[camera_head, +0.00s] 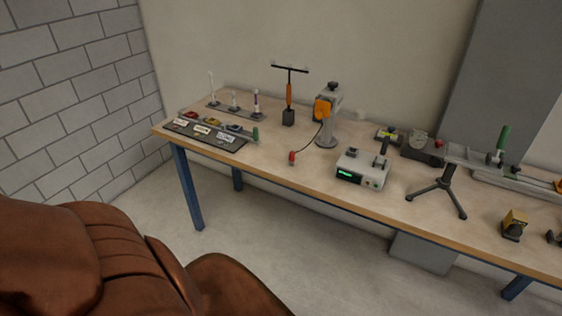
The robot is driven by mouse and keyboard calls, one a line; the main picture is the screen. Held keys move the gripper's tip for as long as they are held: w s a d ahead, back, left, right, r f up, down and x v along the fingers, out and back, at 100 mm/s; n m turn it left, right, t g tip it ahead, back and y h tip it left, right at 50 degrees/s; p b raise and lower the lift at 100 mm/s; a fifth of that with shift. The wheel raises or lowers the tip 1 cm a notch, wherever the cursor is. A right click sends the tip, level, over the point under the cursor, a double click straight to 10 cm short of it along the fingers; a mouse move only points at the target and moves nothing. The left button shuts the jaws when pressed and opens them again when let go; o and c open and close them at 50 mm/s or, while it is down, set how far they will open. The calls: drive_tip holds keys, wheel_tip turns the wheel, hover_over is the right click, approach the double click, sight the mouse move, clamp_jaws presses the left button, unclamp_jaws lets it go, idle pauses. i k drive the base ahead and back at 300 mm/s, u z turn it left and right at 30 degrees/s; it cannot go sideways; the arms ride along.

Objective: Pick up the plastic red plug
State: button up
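A small red plug (292,156) sits near the front edge of the wooden workbench (270,163), left of the box with the green display. A thin dark cable runs from near it up to an orange device (323,109) on a grey stand. The plug is small here, and its exact shape is hard to tell. My gripper is not in view.
A box with a green display (362,169) and a black tripod stand (438,196) stand to the plug's right. A dark tray (207,133) lies at the bench's left end. A brown leather chair (100,262) fills the lower left foreground. Bare floor shows before the bench.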

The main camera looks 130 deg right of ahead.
sight(292, 155)
drive_tip(key=z, duration=4.35)
drive_tip(key=k, duration=0.65)
drive_tip(key=u, duration=1.25)
drive_tip(key=i, duration=1.65)
drive_tip(key=z, duration=1.1)
drive_tip(key=i, duration=0.6)
drive_tip(key=z, duration=0.6)
